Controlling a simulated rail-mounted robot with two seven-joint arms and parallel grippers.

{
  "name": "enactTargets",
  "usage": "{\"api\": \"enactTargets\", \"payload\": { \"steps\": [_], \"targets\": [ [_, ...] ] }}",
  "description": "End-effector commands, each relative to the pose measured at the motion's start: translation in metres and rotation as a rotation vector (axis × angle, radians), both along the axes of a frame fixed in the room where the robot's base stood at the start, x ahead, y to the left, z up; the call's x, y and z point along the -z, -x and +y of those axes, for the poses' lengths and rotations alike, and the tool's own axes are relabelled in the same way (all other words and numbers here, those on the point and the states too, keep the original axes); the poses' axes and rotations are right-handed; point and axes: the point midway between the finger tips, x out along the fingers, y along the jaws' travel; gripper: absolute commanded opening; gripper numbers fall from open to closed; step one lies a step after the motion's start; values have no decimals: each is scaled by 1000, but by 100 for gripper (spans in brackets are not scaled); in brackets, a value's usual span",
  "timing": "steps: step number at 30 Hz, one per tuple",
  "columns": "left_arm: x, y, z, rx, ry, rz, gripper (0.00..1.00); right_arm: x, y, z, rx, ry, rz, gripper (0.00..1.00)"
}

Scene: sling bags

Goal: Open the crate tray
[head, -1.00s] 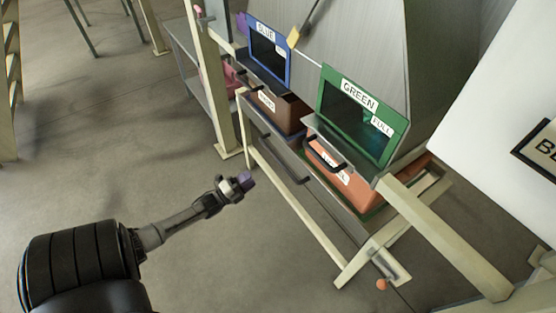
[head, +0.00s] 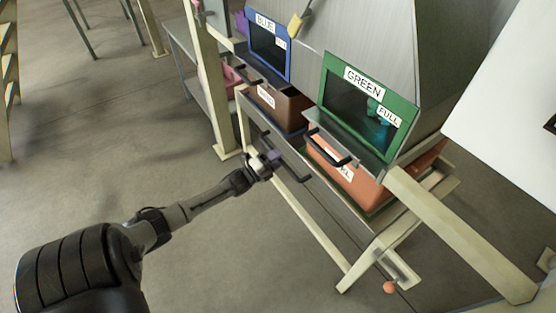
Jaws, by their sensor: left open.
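The crate tray (head: 318,188) is a grey, low sliding frame under the crates. A dark bar handle (head: 299,175) is on its front. A brown crate (head: 278,108) and an orange crate (head: 350,182) stand over it. My left gripper (head: 272,160) is open, with purple fingertips at the left end of this handle. I cannot tell whether it touches the handle. My right gripper is not in view.
Above the crates are a blue-framed hatch (head: 288,63) and a green-framed hatch (head: 405,135) marked FULL. A dark handle (head: 322,147) sticks out below the green hatch. Cream posts (head: 222,110) frame the stand. The floor (head: 110,150) at left is open.

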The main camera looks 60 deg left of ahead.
Motion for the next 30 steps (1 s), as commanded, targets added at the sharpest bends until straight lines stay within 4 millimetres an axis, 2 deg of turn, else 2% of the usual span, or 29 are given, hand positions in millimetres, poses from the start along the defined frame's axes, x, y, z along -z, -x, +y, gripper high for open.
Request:
{"api": "enactTargets", "payload": {
  "steps": [14,27,30],
  "targets": [
    [-2,-7,1,0,0,1,42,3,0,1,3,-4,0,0],
    [-1,-7,0,0,0,1,0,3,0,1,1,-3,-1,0],
    [-1,-7,0,0,0,1,0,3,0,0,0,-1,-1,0]
  ]
}}
